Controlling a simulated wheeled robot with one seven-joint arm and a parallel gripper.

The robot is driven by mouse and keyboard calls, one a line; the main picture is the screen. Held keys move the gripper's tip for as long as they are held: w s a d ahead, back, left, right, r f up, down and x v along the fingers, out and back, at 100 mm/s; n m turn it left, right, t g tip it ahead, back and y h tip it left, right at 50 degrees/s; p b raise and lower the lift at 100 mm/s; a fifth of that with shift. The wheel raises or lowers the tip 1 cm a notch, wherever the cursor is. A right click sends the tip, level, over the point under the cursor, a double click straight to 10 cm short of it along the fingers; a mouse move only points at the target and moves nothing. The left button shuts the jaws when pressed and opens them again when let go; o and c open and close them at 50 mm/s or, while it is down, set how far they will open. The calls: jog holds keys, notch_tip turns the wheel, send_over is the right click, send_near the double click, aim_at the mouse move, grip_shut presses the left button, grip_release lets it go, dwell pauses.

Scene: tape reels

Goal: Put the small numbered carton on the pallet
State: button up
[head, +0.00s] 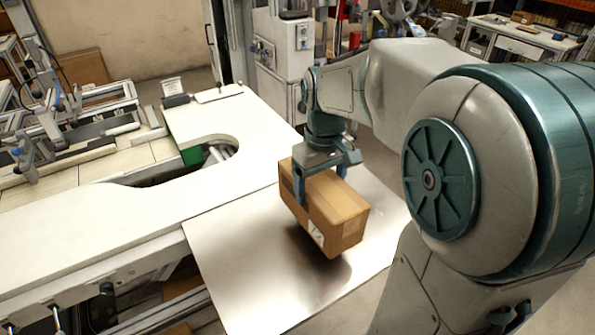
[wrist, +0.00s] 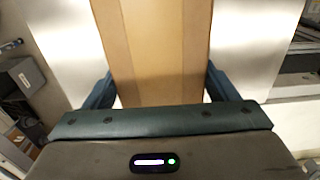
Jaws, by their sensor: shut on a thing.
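The brown cardboard carton (head: 337,208) hangs from my gripper (head: 322,172) over the bare metal plate, with a dark shadow or reflection below it. It looks slightly raised off the plate. A white label shows on its lower side; no number is readable. My gripper reaches down from above with one finger on each side of the carton and is shut on it. In the wrist view the carton (wrist: 152,45), with a lighter tape strip, fills the space between the fingers (wrist: 160,88). I cannot make out a pallet in either view.
The metal plate (head: 255,265) is otherwise clear. A white worktop (head: 130,220) with a curved cut-out adjoins it on the left, with rail machinery (head: 75,125) beyond. A grey machine (head: 290,60) stands behind. My own arm covers the right side.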

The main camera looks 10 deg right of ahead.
jog(key=shift+w+a+f, duration=0.35)
jog(key=shift+w, duration=0.2)
jog(key=shift+w+a+f, duration=0.35)
jog(key=shift+w, duration=0.15)
jog(key=shift+f+p, duration=0.45)
jog(key=shift+f, duration=1.55)
jog(key=shift+f, duration=0.25)
jog(key=o, duration=1.7)
jog(key=shift+o, duration=0.2)
jog(key=shift+r, duration=0.1)
